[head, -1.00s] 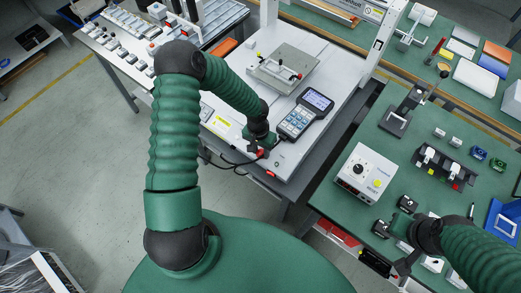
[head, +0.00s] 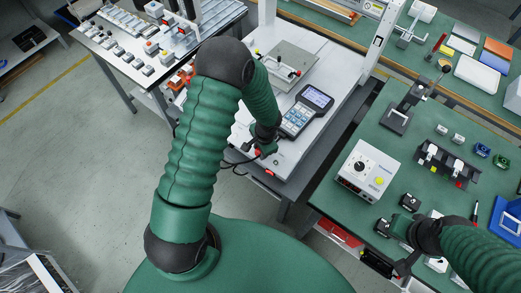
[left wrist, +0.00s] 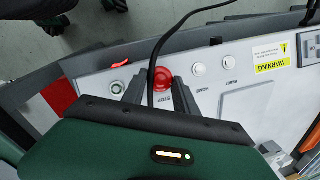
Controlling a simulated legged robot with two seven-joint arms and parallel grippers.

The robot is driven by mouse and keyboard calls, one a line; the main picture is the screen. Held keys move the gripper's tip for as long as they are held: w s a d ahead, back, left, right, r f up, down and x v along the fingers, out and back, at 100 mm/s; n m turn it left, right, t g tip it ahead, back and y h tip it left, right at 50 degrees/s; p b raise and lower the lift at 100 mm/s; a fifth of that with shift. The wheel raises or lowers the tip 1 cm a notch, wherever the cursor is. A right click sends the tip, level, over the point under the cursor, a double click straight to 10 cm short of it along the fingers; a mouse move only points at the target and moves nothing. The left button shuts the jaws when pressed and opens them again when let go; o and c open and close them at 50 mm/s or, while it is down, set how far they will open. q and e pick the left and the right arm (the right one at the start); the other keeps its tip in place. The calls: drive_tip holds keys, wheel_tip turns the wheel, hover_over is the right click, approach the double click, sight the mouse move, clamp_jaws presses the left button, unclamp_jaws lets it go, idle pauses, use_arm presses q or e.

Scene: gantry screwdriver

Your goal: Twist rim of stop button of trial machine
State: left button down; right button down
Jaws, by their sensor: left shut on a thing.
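The trial machine (head: 318,125) is a white bench unit with a keypad display on top. In the left wrist view its stop button (left wrist: 162,77) is a red knob beside the printed word STOP. My left gripper (left wrist: 161,90) has one dark finger on each side of the button and is shut on its rim. In the head view my left gripper (head: 262,150) is at the machine's front corner, and its wrist hides most of the button. My right gripper (head: 394,240) is over the green bench at lower right; its finger gap is unclear.
A black cable (left wrist: 158,45) crosses close to the button in the left wrist view. A grey-white control box (head: 366,172) and small black parts stand on the green bench (head: 420,150). A table of small switches (head: 125,45) is at upper left. The floor on the left is clear.

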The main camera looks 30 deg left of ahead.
idle(0.5)
use_arm(q)
drive_tip(key=c, duration=0.9)
unclamp_jaws()
drive_tip(key=shift+f, duration=0.1)
drive_tip(key=shift+c, duration=0.2)
wheel_tip(320, 180, up, 16)
drive_tip(key=d+p, duration=0.2)
drive_tip(key=p, duration=0.1)
drive_tip(key=shift+s+d+r, duration=0.25)
drive_tip(key=shift+s, duration=0.15)
